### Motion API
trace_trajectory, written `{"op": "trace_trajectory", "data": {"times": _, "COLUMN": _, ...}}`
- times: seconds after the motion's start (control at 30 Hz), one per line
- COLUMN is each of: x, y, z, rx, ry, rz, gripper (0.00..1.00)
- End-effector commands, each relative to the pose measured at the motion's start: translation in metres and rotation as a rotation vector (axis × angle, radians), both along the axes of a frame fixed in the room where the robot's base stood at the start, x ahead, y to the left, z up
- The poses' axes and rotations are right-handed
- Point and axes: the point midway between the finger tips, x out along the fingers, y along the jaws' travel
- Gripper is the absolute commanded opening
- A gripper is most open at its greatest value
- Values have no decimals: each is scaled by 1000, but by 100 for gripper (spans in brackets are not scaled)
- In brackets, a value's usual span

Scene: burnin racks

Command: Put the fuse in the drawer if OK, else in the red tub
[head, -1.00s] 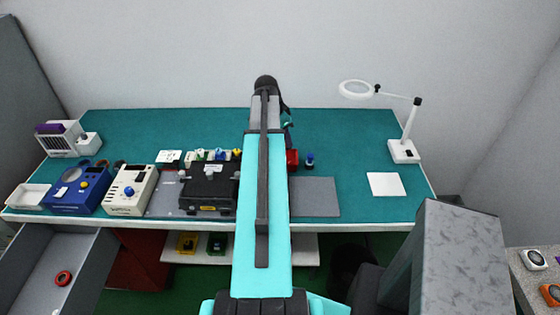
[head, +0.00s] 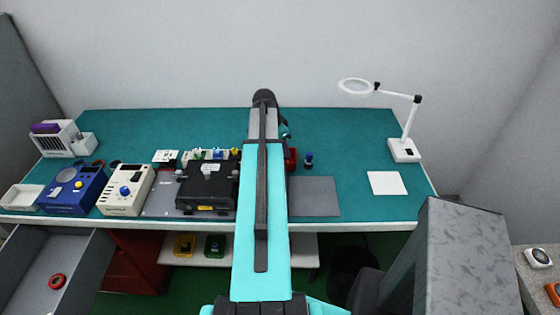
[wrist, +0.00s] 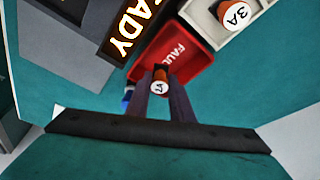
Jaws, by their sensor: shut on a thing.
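In the wrist view my gripper (wrist: 160,92) is shut on a small fuse (wrist: 161,82) with an orange body and a white marked end; the mark is too small to read surely. The fuse shows in front of the near side of the red tub (wrist: 178,66), whose label begins "FAU"; I cannot tell its height above it. In the head view the red tub (head: 292,154) is partly hidden behind my arm, and my gripper is hidden. An open grey drawer (head: 85,262) at the lower left holds a red ring (head: 57,281).
A white tray (wrist: 204,18) with an orange "3A" fuse (wrist: 235,15) stands beside the tub. A black display (wrist: 128,30) shows letters ending "ADY". Blue (head: 75,190) and cream (head: 126,191) testers and a black box (head: 207,188) stand left of my arm. A magnifier lamp (head: 404,151) stands right.

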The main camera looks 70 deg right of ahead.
Motion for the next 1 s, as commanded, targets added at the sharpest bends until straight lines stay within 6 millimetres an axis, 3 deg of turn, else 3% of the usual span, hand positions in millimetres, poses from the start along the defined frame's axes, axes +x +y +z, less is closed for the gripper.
{"op": "trace_trajectory", "data": {"times": 0.17, "x": 0, "y": 0, "z": 0, "rx": 0, "ry": 0, "rz": 1, "gripper": 0}}
{"op": "trace_trajectory", "data": {"times": 0.2, "x": 0, "y": 0, "z": 0, "rx": 0, "ry": 0, "rz": 1, "gripper": 25}}
{"op": "trace_trajectory", "data": {"times": 0.3, "x": 0, "y": 0, "z": 0, "rx": 0, "ry": 0, "rz": 1, "gripper": 42}}
{"op": "trace_trajectory", "data": {"times": 0.73, "x": 1, "y": 1, "z": 2, "rx": 0, "ry": 0, "rz": 1, "gripper": 42}}
{"op": "trace_trajectory", "data": {"times": 1.0, "x": 5, "y": 4, "z": 17, "rx": -2, "ry": 0, "rz": 3, "gripper": 42}}
